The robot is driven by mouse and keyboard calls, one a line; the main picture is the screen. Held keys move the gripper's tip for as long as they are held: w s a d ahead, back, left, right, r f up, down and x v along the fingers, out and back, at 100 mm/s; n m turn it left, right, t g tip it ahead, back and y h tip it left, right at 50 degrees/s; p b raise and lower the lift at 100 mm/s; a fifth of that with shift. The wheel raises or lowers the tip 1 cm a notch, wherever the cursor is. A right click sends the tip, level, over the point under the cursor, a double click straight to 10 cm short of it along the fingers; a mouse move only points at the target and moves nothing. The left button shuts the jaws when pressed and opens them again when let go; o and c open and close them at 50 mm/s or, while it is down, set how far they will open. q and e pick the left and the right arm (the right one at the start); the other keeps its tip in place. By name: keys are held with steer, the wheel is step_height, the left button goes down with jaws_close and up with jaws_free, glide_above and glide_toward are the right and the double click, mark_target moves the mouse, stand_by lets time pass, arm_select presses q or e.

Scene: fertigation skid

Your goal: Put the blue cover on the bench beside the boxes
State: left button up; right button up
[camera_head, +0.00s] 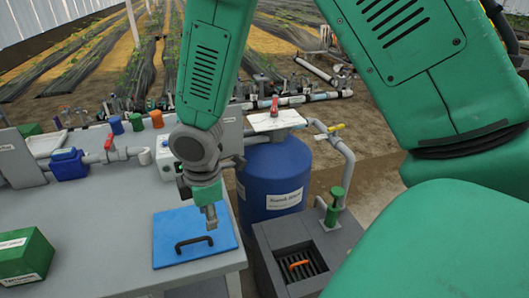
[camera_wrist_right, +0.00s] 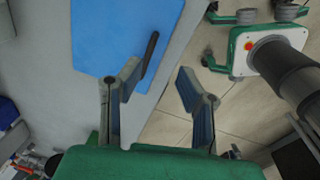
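The blue cover (camera_head: 172,238) lies flat on the bench (camera_head: 100,215), close to its front right corner. Its black handle (camera_head: 194,244) points up. The green boxes stand on the left of the bench; the nearest one (camera_head: 25,258) has a white label and is left of the cover, with bare bench between. My right gripper (camera_head: 212,218) is above the cover, behind its handle in the head view. In the right wrist view my right gripper (camera_wrist_right: 160,85) is open and empty, with the handle (camera_wrist_right: 150,52) beside its left finger. My left gripper is not in view.
A blue drum (camera_head: 273,178) stands right of the bench. A grey box with an open grate and orange handle (camera_head: 298,264) is in front of it. Pipes with a blue-bodied fitting (camera_head: 68,164) and coloured caps are at the back of the bench. The bench's middle is clear.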

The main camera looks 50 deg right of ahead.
steer(key=s+d+f+m, duration=0.2)
steer(key=s+f+m, duration=1)
steer(key=s+f, duration=0.8)
steer(key=shift+s+f+m+g, duration=0.2)
steer(key=shift+s+m+g, duration=0.1)
steer(key=shift+s+m, duration=0.1)
